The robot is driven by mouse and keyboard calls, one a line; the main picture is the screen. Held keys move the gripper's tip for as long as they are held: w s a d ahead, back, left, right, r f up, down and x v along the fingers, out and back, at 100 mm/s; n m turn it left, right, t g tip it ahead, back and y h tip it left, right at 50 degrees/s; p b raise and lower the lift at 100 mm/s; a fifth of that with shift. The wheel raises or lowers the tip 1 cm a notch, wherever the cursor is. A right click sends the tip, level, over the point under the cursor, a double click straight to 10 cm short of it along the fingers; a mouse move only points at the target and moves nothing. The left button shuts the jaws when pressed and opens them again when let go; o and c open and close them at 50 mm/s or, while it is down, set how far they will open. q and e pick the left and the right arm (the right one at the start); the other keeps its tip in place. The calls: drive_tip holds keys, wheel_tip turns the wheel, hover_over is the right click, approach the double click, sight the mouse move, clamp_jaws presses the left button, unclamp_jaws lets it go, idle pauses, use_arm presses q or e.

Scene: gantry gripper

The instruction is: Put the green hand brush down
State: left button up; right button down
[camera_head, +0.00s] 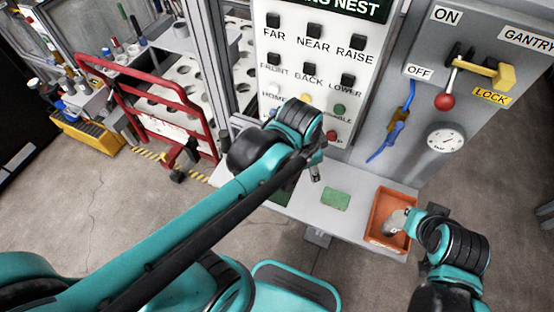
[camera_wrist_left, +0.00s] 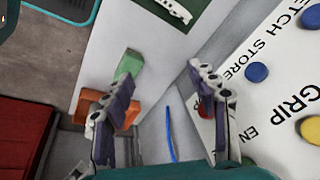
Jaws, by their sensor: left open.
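My left gripper (camera_head: 316,172) hangs over the shelf in front of the panel. In the left wrist view its fingers (camera_wrist_left: 158,95) are apart with nothing between them. A light green block (camera_head: 335,200) lies on the shelf, apart from the gripper; it also shows in the left wrist view (camera_wrist_left: 128,65). I cannot tell for sure whether this is the hand brush. A dark green mat (camera_head: 282,192) lies partly hidden under my left arm; a white shape (camera_wrist_left: 165,12) shows on it in the wrist view. My right gripper (camera_head: 398,224) reaches into the orange tray; its jaw state is unclear.
The orange tray (camera_head: 376,208) stands at the shelf's right end. The upright button panel (camera_head: 308,85) rises behind the shelf (camera_head: 310,210). A lever and gauge (camera_head: 446,140) are on the grey cabinet at right. A red frame (camera_head: 150,92) stands at left. Bare shelf surrounds the light green block.

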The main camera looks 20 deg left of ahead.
use_arm(q)
drive_tip(key=s+a+n+t, duration=0.3)
drive_tip(key=a+n, duration=0.5)
drive_tip(key=n, duration=0.1)
drive_tip(key=shift+s+r+t+y, duration=0.25)
drive_tip(key=shift+r+t+y, duration=0.15)
drive_tip(key=shift+r, duration=0.05)
use_arm(e)
drive_tip(key=shift+d, duration=0.1)
drive_tip(key=shift+f, duration=0.1)
use_arm(q)
drive_tip(key=shift+f, duration=0.1)
use_arm(e)
drive_tip(key=c, duration=2.3)
unclamp_jaws()
